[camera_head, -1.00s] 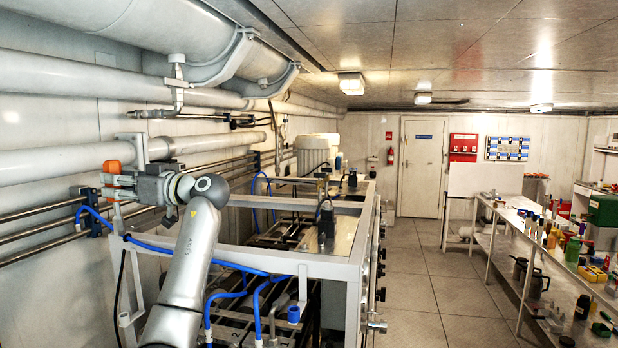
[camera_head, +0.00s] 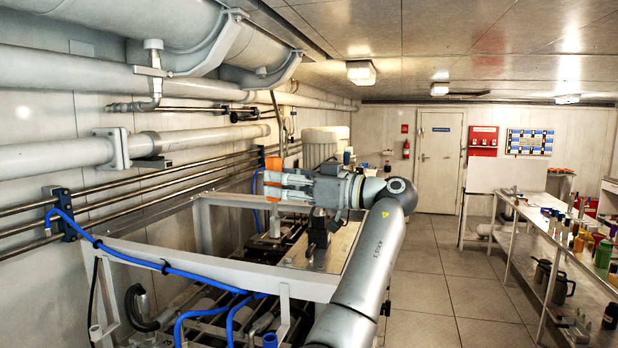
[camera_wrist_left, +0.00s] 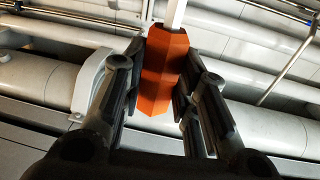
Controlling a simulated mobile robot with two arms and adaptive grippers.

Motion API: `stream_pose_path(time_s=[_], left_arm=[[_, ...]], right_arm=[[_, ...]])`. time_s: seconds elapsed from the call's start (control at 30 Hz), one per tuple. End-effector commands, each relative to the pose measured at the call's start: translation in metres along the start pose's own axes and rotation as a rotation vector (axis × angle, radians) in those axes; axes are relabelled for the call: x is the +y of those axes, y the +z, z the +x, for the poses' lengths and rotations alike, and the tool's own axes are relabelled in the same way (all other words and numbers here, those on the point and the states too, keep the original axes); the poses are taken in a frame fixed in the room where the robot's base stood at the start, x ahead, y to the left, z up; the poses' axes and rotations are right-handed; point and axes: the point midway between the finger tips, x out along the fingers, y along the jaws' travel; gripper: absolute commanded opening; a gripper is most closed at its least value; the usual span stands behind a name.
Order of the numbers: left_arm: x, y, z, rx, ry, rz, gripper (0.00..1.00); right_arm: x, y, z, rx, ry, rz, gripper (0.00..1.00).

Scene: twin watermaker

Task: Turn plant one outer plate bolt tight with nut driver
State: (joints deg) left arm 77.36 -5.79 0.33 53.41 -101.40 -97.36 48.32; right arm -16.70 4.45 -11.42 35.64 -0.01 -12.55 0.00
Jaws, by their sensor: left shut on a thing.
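My left gripper (camera_head: 290,187) is above the white metal frame of the plant (camera_head: 225,271), fingers pointing left. It is shut on an orange handle (camera_head: 273,180), which I take to be the nut driver. In the left wrist view the orange handle (camera_wrist_left: 165,70) sits between the two dark fingers (camera_wrist_left: 158,95), with a pale shaft (camera_wrist_left: 176,12) running up out of the frame. The shaft's far end is out of that view. I cannot make out the outer plate bolt in either view. My right gripper is not in view.
Large white pipes (camera_head: 60,155) and steel rails (camera_head: 130,186) run along the left wall. Blue hoses (camera_head: 185,279) cross the plant frame. A bench (camera_head: 545,222) with bottles and tools stands at the right. The floor aisle (camera_head: 445,285) between is clear.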

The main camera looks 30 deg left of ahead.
Motion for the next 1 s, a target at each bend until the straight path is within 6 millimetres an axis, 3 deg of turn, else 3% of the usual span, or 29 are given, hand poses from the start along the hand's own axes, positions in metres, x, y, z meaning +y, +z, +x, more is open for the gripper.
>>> stream_pose_path(time_s=[0.1, 0.2, 0.53, 0.83, 1.0], left_arm=[[-0.001, -0.006, -0.023, 0.000, 0.013, -0.003, 0.00], [-0.002, -0.006, -0.030, 0.000, 0.015, -0.002, 0.00], [-0.001, 0.011, -0.032, 0.000, 0.016, 0.000, 0.00], [-0.002, 0.032, -0.032, 0.000, 0.015, -0.001, 0.00], [-0.002, 0.030, -0.032, 0.001, 0.015, -0.002, 0.00]], right_arm=[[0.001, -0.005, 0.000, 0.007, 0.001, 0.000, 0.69], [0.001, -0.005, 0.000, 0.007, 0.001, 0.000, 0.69], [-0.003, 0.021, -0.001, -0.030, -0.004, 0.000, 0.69], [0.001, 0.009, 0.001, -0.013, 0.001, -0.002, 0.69], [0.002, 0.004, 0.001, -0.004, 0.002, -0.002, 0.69]])
